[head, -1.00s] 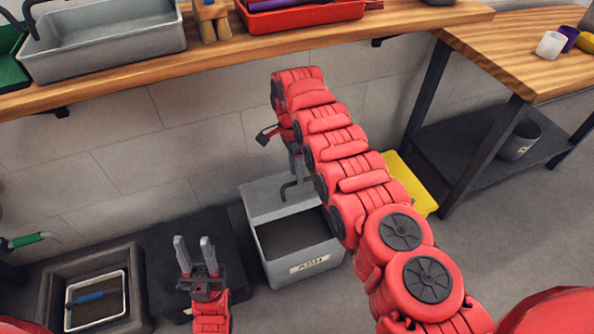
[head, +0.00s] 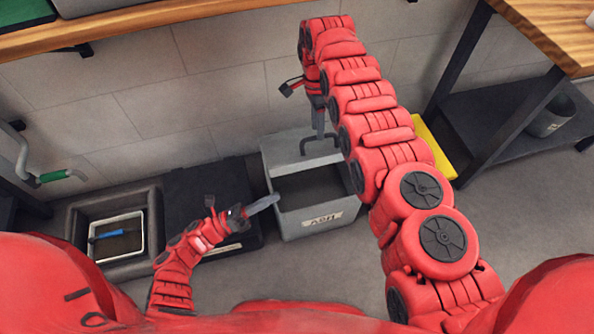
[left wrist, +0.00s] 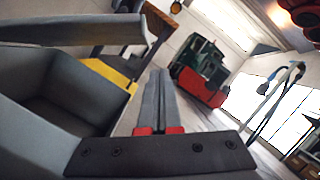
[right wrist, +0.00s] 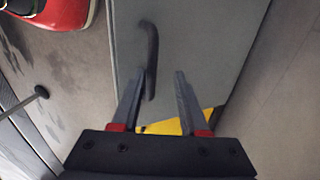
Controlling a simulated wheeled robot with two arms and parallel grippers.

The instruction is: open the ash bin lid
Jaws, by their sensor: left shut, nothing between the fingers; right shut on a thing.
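The grey ash bin (head: 318,218) stands on the floor by the wall, with a label on its front and its dark inside showing. Its grey lid (head: 285,152) is raised at the back; it shows as a raised panel in the left wrist view (left wrist: 70,30) and as a broad grey plate in the right wrist view (right wrist: 205,45). The dark lid handle (right wrist: 151,60) stands between the fingertips of my right gripper (right wrist: 159,78). My right gripper is shut on the lid at this handle; my right arm hides part of the bin. My left gripper (head: 264,203) is shut and empty, just left of the bin.
A black box (head: 207,190) and a grey container (head: 85,225) with a white tray are left of the bin. A yellow object (head: 436,148) lies to its right, near a table leg. A wooden shelf (head: 170,18) runs above. Floor in front is open.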

